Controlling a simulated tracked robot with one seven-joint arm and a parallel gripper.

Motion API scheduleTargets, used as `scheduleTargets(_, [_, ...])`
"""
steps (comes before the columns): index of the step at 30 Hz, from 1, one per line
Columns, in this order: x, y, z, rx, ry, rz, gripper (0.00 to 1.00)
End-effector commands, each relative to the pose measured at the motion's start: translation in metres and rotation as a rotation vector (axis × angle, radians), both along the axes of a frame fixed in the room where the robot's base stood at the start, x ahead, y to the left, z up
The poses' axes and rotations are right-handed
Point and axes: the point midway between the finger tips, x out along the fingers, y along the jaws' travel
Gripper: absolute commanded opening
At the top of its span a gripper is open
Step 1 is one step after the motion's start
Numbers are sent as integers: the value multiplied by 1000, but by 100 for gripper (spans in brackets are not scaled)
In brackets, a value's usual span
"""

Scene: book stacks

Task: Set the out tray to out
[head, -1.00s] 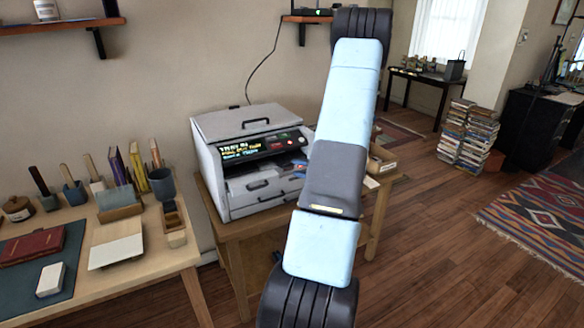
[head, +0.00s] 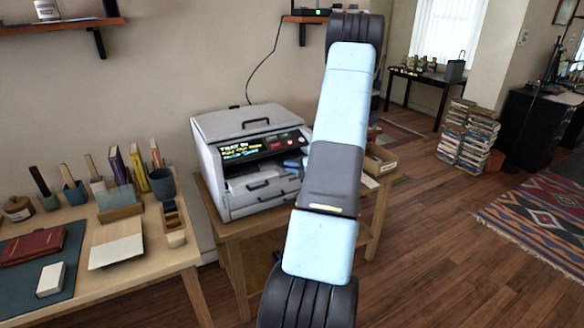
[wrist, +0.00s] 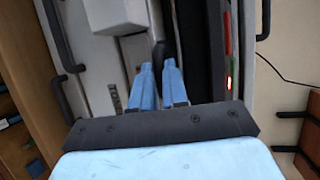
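The grey machine (head: 222,128) stands on a wooden table, with a lit display (head: 243,148) on its front. The display's top line seems to begin with "TRAY"; the rest is blurred. Below it is an open recess (head: 238,172) holding pale parts; I cannot tell which is the out tray. My gripper (head: 293,163) is at the recess's right side, partly hidden by my arm. In the wrist view, its blue fingers (wrist: 156,68) are close together, with a small dark knob (wrist: 159,52) at or between their tips. Whether they grip it is unclear.
Drawer handles (head: 258,186) stick out below the recess. A red light (wrist: 229,84) shows on the panel beside my fingers. A desk (head: 168,256) with books and holders stands at left. A wooden box (head: 380,160) sits right of the machine.

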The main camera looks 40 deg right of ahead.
Motion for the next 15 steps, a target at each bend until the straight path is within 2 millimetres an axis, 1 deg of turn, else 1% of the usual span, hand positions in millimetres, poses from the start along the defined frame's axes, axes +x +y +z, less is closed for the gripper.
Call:
scheduleTargets(1, [0, 0, -1, 1, 2, 0, 4])
scheduleTargets(3, [-1, 0, -1, 1, 2, 0, 0])
scheduleTargets(15, [-1, 0, -2, 1, 5, -1, 0])
